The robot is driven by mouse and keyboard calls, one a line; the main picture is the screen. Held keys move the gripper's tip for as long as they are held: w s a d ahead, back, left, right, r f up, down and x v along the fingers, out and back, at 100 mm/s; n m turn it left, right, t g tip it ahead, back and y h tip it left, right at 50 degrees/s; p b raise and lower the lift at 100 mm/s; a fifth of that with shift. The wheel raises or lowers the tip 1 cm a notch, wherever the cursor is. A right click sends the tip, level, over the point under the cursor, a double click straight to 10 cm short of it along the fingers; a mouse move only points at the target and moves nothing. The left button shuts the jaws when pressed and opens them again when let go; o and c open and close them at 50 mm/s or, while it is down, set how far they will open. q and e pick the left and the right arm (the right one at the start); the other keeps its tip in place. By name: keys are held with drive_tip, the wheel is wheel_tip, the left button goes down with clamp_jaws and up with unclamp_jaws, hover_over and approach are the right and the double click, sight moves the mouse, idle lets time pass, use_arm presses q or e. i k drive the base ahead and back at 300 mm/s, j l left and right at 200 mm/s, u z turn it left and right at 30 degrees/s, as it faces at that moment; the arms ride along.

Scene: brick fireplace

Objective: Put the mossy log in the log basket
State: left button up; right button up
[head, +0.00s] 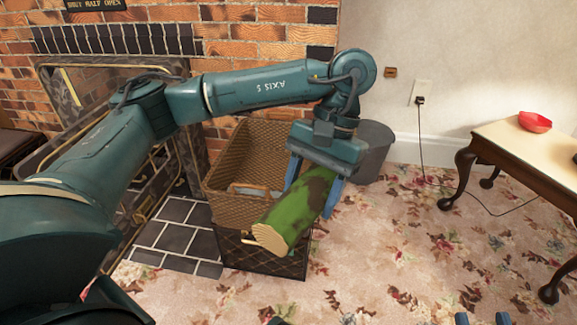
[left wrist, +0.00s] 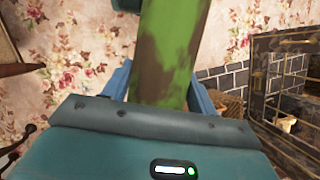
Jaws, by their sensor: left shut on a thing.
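The mossy log (head: 300,212) is green with brown patches and has a pale cut end facing the viewer. My left gripper (head: 314,180) is shut on the log, with one blue finger on each side of it. The log slants down toward the front left and also fills the upper middle of the left wrist view (left wrist: 168,55). The wicker log basket (head: 228,208) stands left of and behind the log, which overlaps its right front side in the picture. My right gripper (head: 418,320) shows only as blue fingertips at the bottom edge, spread apart with carpet between them.
A dark latticed box (head: 262,258) stands below the basket's front. A grey bin (head: 376,150) is behind the gripper. A wooden table (head: 540,150) with a red bowl (head: 535,121) is at right. The fireplace screen (head: 165,165) is at left. Carpet is open at front right.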

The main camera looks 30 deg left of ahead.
sight(273, 174)
drive_tip(key=i, duration=1.35)
drive_tip(key=i+l+u, duration=0.15)
drive_tip(key=i+u, duration=0.35)
drive_tip(key=i+l+u, duration=0.25)
drive_tip(key=u, duration=0.25)
drive_tip(key=i+l+u, duration=0.1)
drive_tip(key=u, duration=0.25)
drive_tip(key=i+l+u, duration=0.15)
drive_tip(key=u, duration=0.25)
drive_tip(key=i+l+u, duration=0.1)
drive_tip(key=l+u, duration=0.25)
drive_tip(key=i+l+u, duration=0.1)
drive_tip(key=l+u, duration=0.2)
drive_tip(key=i+l+u, duration=0.1)
drive_tip(key=u, duration=0.2)
drive_tip(key=l, duration=0.25)
